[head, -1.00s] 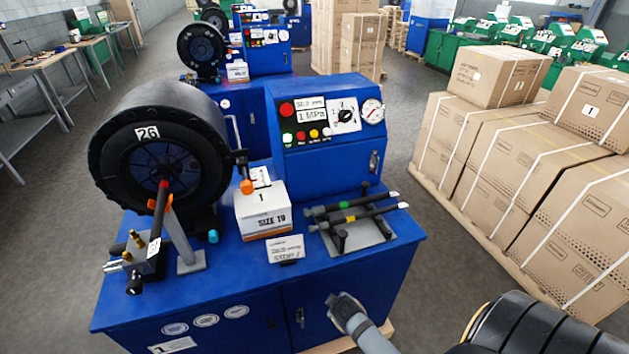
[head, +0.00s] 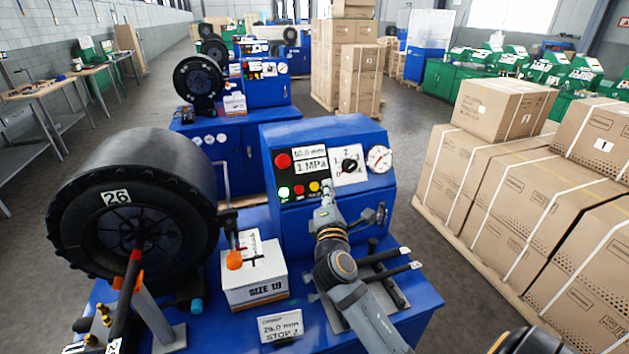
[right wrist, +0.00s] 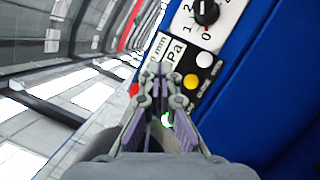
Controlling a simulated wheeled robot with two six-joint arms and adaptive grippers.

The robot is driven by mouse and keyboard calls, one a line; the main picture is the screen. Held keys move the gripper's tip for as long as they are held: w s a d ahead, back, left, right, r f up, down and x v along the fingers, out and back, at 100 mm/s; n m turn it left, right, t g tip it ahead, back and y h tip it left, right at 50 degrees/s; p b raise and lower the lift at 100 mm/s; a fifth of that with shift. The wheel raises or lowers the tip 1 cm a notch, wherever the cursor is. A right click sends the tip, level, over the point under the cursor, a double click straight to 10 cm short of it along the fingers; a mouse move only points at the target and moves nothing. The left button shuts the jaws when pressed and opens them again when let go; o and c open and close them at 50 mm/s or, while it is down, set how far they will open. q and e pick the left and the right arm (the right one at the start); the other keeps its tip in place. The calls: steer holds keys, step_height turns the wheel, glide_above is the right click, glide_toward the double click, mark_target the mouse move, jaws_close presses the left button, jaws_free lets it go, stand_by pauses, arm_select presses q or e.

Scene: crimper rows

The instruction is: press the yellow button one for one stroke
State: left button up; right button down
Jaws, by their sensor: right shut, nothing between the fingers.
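The yellow button (head: 314,187) is in the row of small buttons on the sloped panel of the nearest blue crimper (head: 350,230). It also shows in the right wrist view (right wrist: 190,82), between a white button (right wrist: 204,59) and the partly hidden lower buttons. My right gripper (head: 325,188) is shut and empty, its tips at the right end of the button row, just right of the yellow button. In the right wrist view the gripper (right wrist: 156,70) overlaps the display and hides the small red button. I cannot tell whether the tips touch the panel. My left gripper is out of view.
A large red button (head: 282,161), display (head: 311,161), knob (head: 348,166) and gauge (head: 379,158) sit above the row. A door handle (head: 381,213) is close right of my arm. A SIZE 19 box (head: 254,285) stands before the panel. Cartons (head: 480,180) stand right.

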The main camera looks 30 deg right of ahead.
mark_target(317, 190)
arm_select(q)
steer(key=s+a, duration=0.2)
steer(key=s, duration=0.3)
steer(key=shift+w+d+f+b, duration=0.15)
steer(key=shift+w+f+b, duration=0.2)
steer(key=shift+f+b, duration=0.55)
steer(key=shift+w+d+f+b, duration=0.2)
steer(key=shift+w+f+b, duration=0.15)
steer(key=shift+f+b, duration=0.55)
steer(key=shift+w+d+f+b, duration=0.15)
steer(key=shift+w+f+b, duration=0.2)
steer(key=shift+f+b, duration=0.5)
arm_select(e)
steer(key=shift+w+d+f, duration=0.25)
steer(key=shift+w+f, duration=0.5)
steer(key=shift+w, duration=0.4)
steer(key=shift+w+d+f, duration=0.2)
steer(key=shift+w+f, duration=0.6)
steer(key=shift+w, duration=0.3)
steer(key=shift+w+d+f, duration=0.25)
steer(key=shift+w+f, duration=0.5)
steer(key=shift+w, duration=0.4)
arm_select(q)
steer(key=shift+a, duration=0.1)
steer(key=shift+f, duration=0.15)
arm_select(e)
steer(key=shift+w+f, duration=0.1)
